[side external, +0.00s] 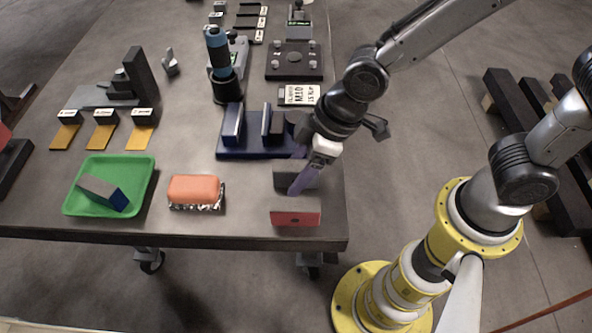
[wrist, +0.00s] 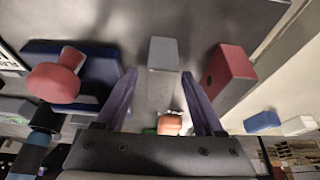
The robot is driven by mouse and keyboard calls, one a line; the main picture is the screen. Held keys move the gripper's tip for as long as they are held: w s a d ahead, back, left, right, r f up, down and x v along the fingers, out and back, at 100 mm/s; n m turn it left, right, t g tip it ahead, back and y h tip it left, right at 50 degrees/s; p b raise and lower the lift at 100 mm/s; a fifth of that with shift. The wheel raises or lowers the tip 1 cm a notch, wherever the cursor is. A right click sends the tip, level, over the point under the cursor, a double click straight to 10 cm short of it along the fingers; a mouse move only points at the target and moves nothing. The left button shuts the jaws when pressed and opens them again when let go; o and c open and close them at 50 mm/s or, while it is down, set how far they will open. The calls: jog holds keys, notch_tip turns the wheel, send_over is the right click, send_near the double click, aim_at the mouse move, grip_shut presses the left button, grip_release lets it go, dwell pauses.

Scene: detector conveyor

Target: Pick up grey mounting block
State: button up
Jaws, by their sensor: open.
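A grey block (side external: 283,178), which looks like the grey mounting block, stands near the table's front right corner in the side view, partly hidden by my gripper. In the wrist view the grey block (wrist: 163,54) lies just beyond the fingertips, roughly centred between them. My gripper (side external: 296,190) points down over the table with its purple fingers beside or above the block; the side view does not show which. In the wrist view my gripper (wrist: 160,74) has its fingers apart, with no object held.
A red block (side external: 295,218) stands just in front of the grey block, and on its right in the wrist view (wrist: 229,70). A navy holder (side external: 235,153) with upright pieces stands behind. An orange-topped item (side external: 194,188) and a green tray (side external: 75,203) holding a grey-blue block lie left.

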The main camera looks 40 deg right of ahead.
jog(key=shift+c, duration=0.2)
grip_shut()
jog(key=shift+r, duration=0.2)
